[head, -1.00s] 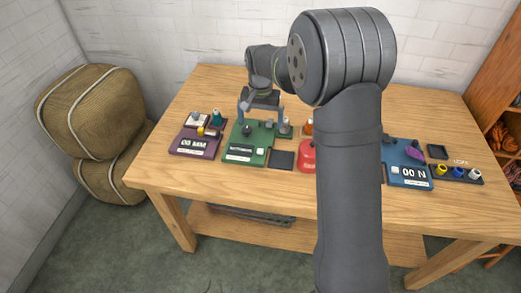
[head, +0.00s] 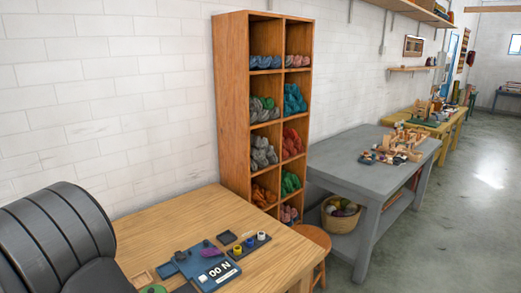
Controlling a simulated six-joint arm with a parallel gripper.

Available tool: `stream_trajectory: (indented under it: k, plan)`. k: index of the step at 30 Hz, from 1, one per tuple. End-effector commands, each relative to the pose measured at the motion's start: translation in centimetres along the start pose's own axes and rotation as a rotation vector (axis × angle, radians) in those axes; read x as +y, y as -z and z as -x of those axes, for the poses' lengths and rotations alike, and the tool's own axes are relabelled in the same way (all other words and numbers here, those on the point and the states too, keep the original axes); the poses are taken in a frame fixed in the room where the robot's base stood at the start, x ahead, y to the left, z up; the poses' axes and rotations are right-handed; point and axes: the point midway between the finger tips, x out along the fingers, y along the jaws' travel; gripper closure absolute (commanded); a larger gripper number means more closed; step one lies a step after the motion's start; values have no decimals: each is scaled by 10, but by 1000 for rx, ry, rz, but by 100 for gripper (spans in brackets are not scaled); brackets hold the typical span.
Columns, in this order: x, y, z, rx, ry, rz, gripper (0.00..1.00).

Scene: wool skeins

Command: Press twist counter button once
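My gripper is out of the picture; only a large dark grey part of my own arm shows at the lower left. No device that I can name as the twist counter is in view, and no twist counter button shows. A blue device (head: 201,264) with a white "00 N" display (head: 220,272) sits on the near wooden table (head: 165,222). A purple piece (head: 211,251) rests on it. A small part of a green round thing (head: 153,289) shows at the bottom edge.
A dark strip (head: 250,245) with yellow, blue and white spools lies right of the blue device. A wooden shelf (head: 232,110) of wool skeins stands behind. A stool (head: 313,236) and grey table (head: 365,150) stand right. The near table's back is clear.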

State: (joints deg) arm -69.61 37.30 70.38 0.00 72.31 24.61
Motion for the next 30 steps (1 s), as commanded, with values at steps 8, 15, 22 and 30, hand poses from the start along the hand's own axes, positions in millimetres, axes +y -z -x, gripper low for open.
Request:
stream_trajectory:
  k: [8,15,22,30]
  plan:
    - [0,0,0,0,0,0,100]
    - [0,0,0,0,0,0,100]
    - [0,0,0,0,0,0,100]
    - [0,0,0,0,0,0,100]
